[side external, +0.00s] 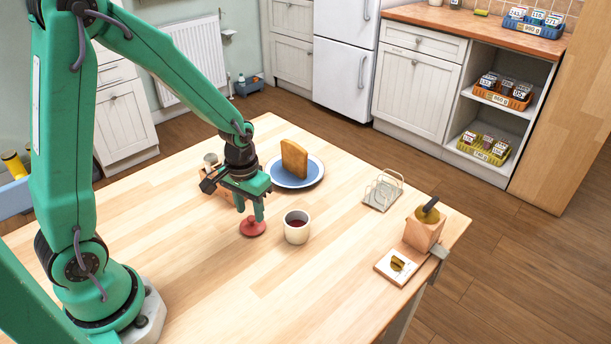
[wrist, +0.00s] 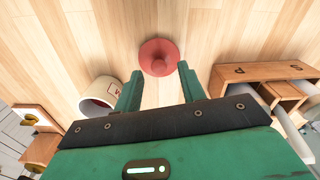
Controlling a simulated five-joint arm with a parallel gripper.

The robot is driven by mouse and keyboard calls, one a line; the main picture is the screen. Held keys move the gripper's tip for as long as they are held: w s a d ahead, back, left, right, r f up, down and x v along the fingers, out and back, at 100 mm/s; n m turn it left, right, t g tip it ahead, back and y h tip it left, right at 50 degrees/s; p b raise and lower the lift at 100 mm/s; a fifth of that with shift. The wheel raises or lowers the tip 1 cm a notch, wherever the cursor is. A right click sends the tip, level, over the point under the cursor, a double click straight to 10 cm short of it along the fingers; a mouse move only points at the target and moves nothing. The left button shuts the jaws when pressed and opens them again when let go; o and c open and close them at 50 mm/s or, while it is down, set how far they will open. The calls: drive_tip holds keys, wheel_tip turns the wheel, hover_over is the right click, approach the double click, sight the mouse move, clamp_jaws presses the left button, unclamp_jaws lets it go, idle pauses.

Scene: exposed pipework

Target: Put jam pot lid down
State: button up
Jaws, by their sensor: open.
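The red jam pot lid (side external: 253,228) lies on the wooden table with its knob up. It also shows in the wrist view (wrist: 158,58), just beyond my fingertips. My gripper (side external: 252,211) is open, pointing down close above the lid. In the wrist view the two green fingers of my gripper (wrist: 160,72) stand apart, with nothing held between them. The white pot (side external: 297,228) with dark red jam stands uncovered just right of the lid. In the wrist view the pot (wrist: 101,97) is partly hidden by my gripper.
A blue plate (side external: 314,172) with upright toast (side external: 294,158) is behind. A wooden holder (wrist: 262,72) marked P and S stands near my gripper. A wire rack (side external: 383,190) and a wooden block (side external: 424,229) are at the right. The table front is clear.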

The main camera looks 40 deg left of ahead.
sight(247, 225)
wheel_tip(247, 225, up, 10)
drive_tip(key=shift+s+a, duration=0.15)
drive_tip(key=shift+a, duration=0.25)
idle(0.7)
drive_tip(key=s+d+r+m+t, duration=0.2)
drive_tip(key=s+r+t, duration=0.3)
drive_tip(key=s+r, duration=0.5)
drive_tip(key=shift+s+d+r+m, duration=0.3)
drive_tip(key=shift+s+d+r, duration=0.05)
drive_tip(key=shift+s+d, duration=0.25)
